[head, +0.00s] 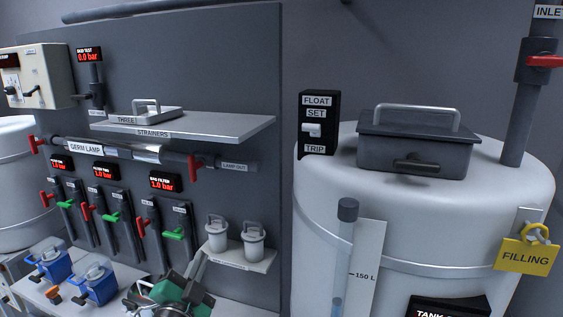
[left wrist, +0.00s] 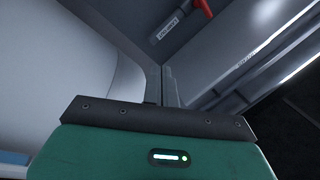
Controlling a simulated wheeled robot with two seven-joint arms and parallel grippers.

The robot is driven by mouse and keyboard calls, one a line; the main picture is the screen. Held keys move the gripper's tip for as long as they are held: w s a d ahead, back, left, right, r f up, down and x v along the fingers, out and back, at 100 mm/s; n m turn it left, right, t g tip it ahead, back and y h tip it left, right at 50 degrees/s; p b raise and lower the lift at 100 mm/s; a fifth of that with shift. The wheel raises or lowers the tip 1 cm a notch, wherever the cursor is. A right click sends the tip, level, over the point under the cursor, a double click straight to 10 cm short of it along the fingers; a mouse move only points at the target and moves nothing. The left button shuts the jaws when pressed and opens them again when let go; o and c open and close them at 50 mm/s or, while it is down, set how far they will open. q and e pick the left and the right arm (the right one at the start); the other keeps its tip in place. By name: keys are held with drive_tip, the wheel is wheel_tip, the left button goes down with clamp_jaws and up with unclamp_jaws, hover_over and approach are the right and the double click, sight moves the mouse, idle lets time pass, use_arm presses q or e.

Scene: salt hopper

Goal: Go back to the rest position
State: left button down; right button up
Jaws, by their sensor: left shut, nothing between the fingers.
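My left gripper (head: 196,266) shows at the bottom of the head view, with a green body and dark fingers pointing up. It is just below the small shelf with two lidded pots. In the left wrist view its two thin fingers (left wrist: 162,86) are together, with nothing between them. My right gripper is in neither view.
The white tank (head: 330,215) with a grey lid box (head: 415,150) stands on the right. A yellow FILLING tag (head: 526,257) hangs on it. The grey panel carries a strainer shelf (head: 225,128), red and green valve handles and two pots (head: 254,243). Blue units (head: 98,285) stand lower left.

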use_arm(q)
drive_tip(key=s+a+f+n+g+y, duration=0.2)
drive_tip(key=s+a+f+n+g, duration=0.3)
drive_tip(key=s+f, duration=0.6)
drive_tip(key=s+f+n+g+y, duration=0.1)
drive_tip(key=s+f+n+g, duration=0.2)
drive_tip(key=s+f+g, duration=0.8)
drive_tip(key=s+f+n, duration=0.2)
drive_tip(key=s+f, duration=0.7)
drive_tip(key=s, duration=0.1)
wheel_tip(320, 180, down, 29)
drive_tip(key=g, duration=0.2)
drive_tip(key=s+a+f, duration=0.2)
drive_tip(key=s+f, duration=0.7)
drive_tip(key=f, duration=0.1)
drive_tip(key=s+a+f+g, duration=0.1)
drive_tip(key=s+a+f, duration=0.1)
drive_tip(key=s+f, duration=0.8)
drive_tip(key=shift+f+m, duration=0.4)
drive_tip(key=shift+f, duration=0.35)
